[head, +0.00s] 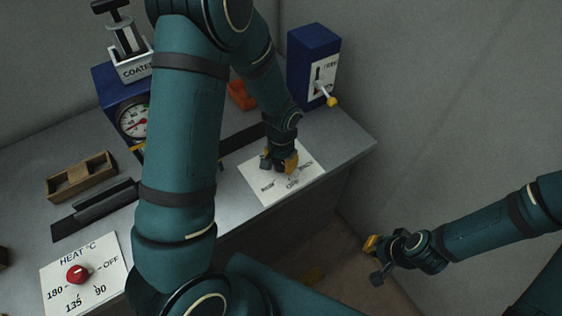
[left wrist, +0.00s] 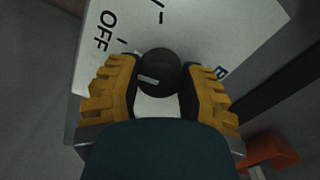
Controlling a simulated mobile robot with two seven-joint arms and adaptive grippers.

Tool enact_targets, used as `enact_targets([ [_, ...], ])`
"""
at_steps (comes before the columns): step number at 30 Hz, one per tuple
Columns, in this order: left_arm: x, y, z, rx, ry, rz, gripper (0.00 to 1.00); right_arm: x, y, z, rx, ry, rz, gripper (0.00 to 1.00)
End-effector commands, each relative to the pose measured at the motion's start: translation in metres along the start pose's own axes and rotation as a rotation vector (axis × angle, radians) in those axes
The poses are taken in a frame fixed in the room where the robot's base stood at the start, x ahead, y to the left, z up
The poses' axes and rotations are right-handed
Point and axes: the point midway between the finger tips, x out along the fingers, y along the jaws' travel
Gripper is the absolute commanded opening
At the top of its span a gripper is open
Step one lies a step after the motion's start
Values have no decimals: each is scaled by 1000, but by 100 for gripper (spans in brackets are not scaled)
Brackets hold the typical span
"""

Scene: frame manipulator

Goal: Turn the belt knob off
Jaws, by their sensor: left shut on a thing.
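The belt knob (left wrist: 158,72) is a round black knob with a pale mark, which lies toward its lower left in the left wrist view. It sits on a white panel (left wrist: 215,25) with "OFF" printed at the left and dark tick marks. My left gripper (left wrist: 158,88) has its yellow-padded fingers on both sides of the knob, shut on it. In the head view the same panel (head: 262,195) lies on the bench, and my left gripper (head: 280,162) hides the knob. My right gripper (head: 373,260) is open and empty, off the bench at the right.
A heat panel (head: 112,264) with a red knob (head: 77,274) is at the front left of the grey bench (head: 342,148). A blue box with a yellow-tipped lever (head: 330,99) stands behind the belt panel. A wooden tray (head: 80,181) and a dial gauge (head: 133,118) are at left.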

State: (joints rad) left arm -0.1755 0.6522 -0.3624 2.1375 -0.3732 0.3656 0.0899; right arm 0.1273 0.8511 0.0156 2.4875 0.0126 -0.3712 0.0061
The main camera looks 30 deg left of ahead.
Motion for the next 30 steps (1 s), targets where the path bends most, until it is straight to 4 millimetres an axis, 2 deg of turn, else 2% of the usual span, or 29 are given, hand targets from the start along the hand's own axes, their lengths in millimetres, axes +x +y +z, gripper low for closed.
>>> enact_targets([
  [9,1,0,2,109,-4,1,5,2,1,1,-1,-2,0,0],
  [24,2,0,2,126,-6,1,5,2,1,1,-1,-2,0,0],
  [25,2,0,2,126,-6,1,47,2,1,1,-1,-2,0,0],
  [27,1,0,2,126,-5,1,71,2,1,1,-1,-2,0,0],
  [28,1,0,2,126,-5,1,74,2,1,1,-1,-2,0,0],
  [30,1,0,1,125,-4,1,74,2,1,1,-1,-2,0,0],
])
